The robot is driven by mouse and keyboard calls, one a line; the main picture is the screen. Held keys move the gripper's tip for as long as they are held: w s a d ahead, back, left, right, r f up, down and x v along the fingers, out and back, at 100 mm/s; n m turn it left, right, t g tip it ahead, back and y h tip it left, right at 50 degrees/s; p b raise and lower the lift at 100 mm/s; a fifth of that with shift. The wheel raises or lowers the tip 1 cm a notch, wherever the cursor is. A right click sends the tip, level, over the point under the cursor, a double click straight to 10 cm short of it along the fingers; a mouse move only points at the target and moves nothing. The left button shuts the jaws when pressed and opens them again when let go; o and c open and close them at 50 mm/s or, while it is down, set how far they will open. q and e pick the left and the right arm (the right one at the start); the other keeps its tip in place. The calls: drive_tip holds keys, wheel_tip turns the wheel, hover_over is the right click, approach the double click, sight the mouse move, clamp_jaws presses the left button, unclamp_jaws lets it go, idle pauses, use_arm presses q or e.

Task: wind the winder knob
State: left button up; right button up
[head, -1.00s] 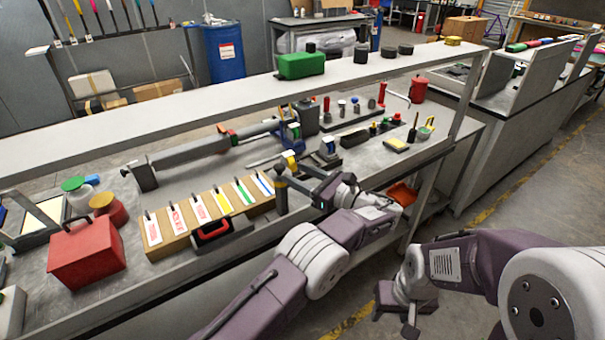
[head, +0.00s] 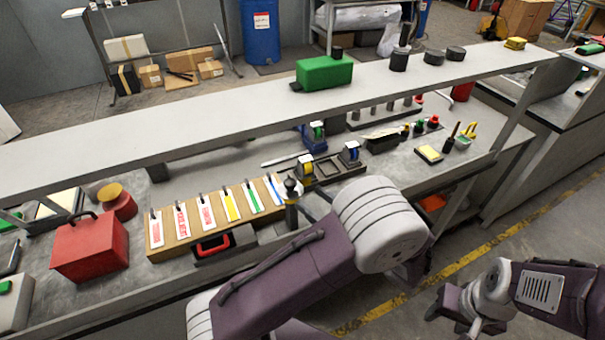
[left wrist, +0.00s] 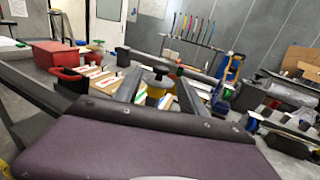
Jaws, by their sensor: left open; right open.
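A dark upright post with a rounded knob on top (head: 292,188) stands at the bench's front edge, right of the label board; I take it as the winder knob. In the left wrist view a dark knob (left wrist: 160,77) shows between the fingers, with yellow below it. My left gripper (head: 306,203) is open beside the post, mostly hidden behind my own forearm in the head view. In the left wrist view its two dark fingers (left wrist: 158,92) are spread either side of the knob; contact cannot be told. My right gripper (head: 452,317) is open and empty, low over the floor.
A board with several coloured labels (head: 180,239), a black case with red handle (head: 215,243) and a red box (head: 90,248) lie left of the post. A long shelf (head: 200,125) runs above the bench, bearing a green box (head: 324,72). The aisle floor at right is clear.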

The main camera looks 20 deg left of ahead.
sight(290, 182)
use_arm(q)
drive_tip(key=p+x, duration=0.1)
drive_tip(key=x, duration=0.7)
drive_tip(key=shift+w+d+f, duration=0.1)
drive_tip(key=shift+w, duration=0.1)
drive_tip(key=shift+a, duration=0.5)
drive_tip(key=shift+w, duration=0.1)
drive_tip(key=shift+c, duration=1.2)
clamp_jaws()
drive_tip(key=shift+n+g+y+p, duration=0.3)
drive_tip(key=shift+n+g+p, duration=0.25)
drive_tip(key=shift+g, duration=0.65)
